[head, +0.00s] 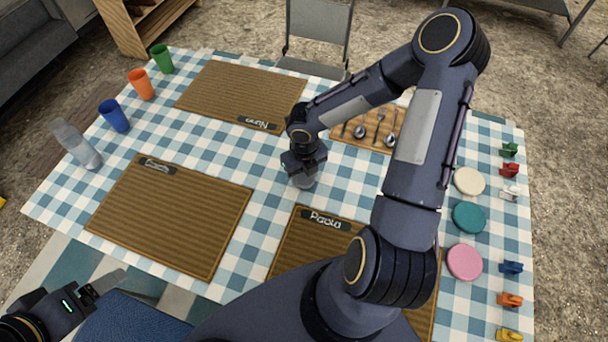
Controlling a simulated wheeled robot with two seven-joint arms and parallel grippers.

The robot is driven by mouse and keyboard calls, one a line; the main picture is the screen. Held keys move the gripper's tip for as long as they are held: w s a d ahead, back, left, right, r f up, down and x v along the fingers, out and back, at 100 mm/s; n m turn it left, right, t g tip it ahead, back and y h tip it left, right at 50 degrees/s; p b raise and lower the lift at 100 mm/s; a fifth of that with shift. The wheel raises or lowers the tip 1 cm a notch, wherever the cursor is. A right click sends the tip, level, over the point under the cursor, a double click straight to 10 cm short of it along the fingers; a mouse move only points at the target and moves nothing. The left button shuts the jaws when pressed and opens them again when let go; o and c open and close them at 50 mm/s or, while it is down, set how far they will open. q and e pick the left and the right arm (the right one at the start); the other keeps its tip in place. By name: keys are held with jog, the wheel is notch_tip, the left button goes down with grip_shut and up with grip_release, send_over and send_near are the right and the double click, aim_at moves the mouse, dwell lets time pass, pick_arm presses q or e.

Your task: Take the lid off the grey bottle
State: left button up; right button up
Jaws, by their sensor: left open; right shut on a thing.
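My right gripper (303,163) is over the middle of the checked table and shut on a small pale grey thing (303,181). The gripper covers most of it, so I cannot tell whether it is the grey bottle or its lid. A taller, pale grey, see-through bottle-like vessel (76,143) stands at the table's left edge, apart from both grippers. I cannot make out a lid on it. My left gripper (105,284) is open and empty, low at the left by the table's near edge.
A blue cup (114,116), an orange cup (141,85) and a green cup (161,59) line the left edge. Woven placemats (170,218) lie bare. Cutlery (379,127) lies beyond my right arm. Round discs (468,217) and several coloured clips (511,267) lie at the right.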

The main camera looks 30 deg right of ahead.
jog(key=shift+f, duration=0.5)
jog(key=shift+f, duration=0.1)
jog(key=o, duration=1.1)
